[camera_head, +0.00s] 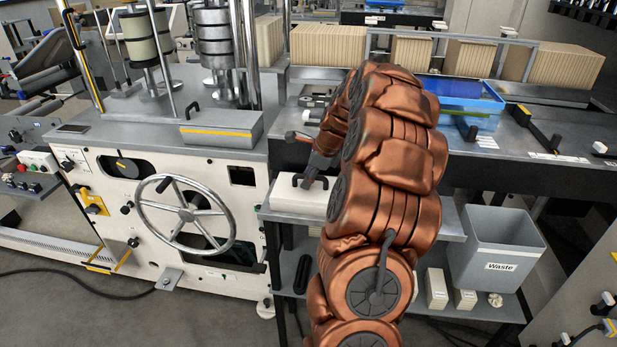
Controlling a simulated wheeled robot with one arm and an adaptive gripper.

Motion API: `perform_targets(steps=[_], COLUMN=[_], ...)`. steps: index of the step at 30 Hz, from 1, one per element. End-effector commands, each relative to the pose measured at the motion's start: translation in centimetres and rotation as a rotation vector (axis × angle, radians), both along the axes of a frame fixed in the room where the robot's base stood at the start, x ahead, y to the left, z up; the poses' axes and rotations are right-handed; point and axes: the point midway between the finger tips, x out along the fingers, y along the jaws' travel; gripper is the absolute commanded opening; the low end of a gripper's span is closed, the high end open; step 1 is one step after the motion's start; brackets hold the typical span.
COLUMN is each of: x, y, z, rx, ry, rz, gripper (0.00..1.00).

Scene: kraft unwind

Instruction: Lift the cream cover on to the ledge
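The cream cover (291,199) is a low block with a black handle (297,180) on top. It sits on a grey shelf (452,227) at the front of the bench, left of my copper arm. My gripper (311,178) points down at the handle, with its dark fingers at or just above it. The arm hides the right part of the cover. I cannot tell whether the fingers are open or shut, or whether they touch the handle. Which surface is the ledge is not clear from this view.
A grey cover (222,129) with a yellow stripe lies on the machine top, left. A handwheel (187,213) juts from the cream machine front. A grey waste bin (492,250) stands right. A blue tray (470,104) and cardboard stacks (328,45) are behind my arm.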

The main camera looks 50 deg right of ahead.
Motion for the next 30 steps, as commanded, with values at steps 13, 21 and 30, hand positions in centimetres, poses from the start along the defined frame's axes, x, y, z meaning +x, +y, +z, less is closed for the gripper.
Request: perform_targets(steps=[13,21,30], x=[-0.3,-2.1,-4.2], y=[-0.1,-0.6,-1.0], z=[0.6,4.8,9.3], rx=[-0.001,-0.007,-0.001], ry=[-0.001,-0.005,-0.001], rz=[-0.001,-0.002,-0.001], gripper=[0.44,0.44,0.44])
